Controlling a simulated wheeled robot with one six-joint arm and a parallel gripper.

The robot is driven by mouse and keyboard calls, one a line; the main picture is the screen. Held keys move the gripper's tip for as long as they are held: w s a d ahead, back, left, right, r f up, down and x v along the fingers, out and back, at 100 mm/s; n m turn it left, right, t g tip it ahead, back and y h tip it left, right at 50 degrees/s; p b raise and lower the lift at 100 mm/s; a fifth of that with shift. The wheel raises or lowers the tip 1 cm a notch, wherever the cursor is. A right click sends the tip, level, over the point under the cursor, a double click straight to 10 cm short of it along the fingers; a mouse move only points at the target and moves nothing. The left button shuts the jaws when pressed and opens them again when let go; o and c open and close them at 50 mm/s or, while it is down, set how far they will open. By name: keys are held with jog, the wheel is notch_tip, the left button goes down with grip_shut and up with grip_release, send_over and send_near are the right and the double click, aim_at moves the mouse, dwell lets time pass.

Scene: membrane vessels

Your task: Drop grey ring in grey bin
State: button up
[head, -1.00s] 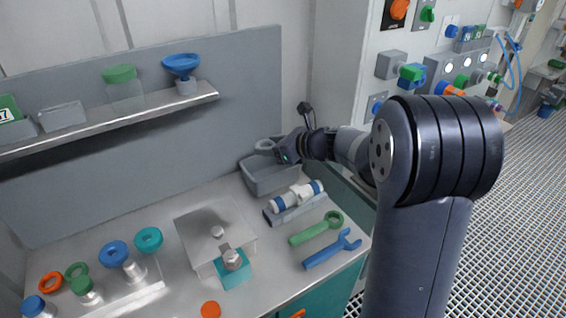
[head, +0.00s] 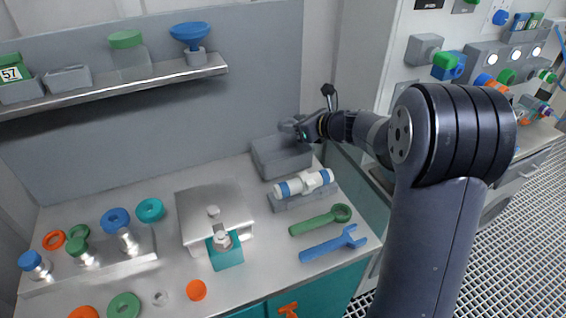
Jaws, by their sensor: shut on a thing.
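The grey bin (head: 270,164) is an open box at the back right of the bench, against the back panel. My gripper (head: 300,127) is at the bin's upper right, over its back right part. It is shut on the grey ring (head: 287,123), which shows as a small pale curved piece at the fingertips. The ring appears just above the bin's rim. The fingers are small and partly hidden by the wrist, and I cannot see the bin's floor.
A white and blue cylinder (head: 304,183) lies on a grey holder in front of the bin. Green (head: 320,220) and blue (head: 333,244) wrenches lie nearer. A metal box (head: 213,205) stands left. Coloured rings and knobs fill the left. A shelf (head: 120,84) hangs above.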

jog(key=shift+f+b, duration=0.35)
jog(key=shift+f, duration=0.45)
jog(key=o, duration=1)
jog(key=v, duration=1.1)
jog(key=shift+w+a+f, duration=0.1)
jog(key=shift+w+f, duration=0.05)
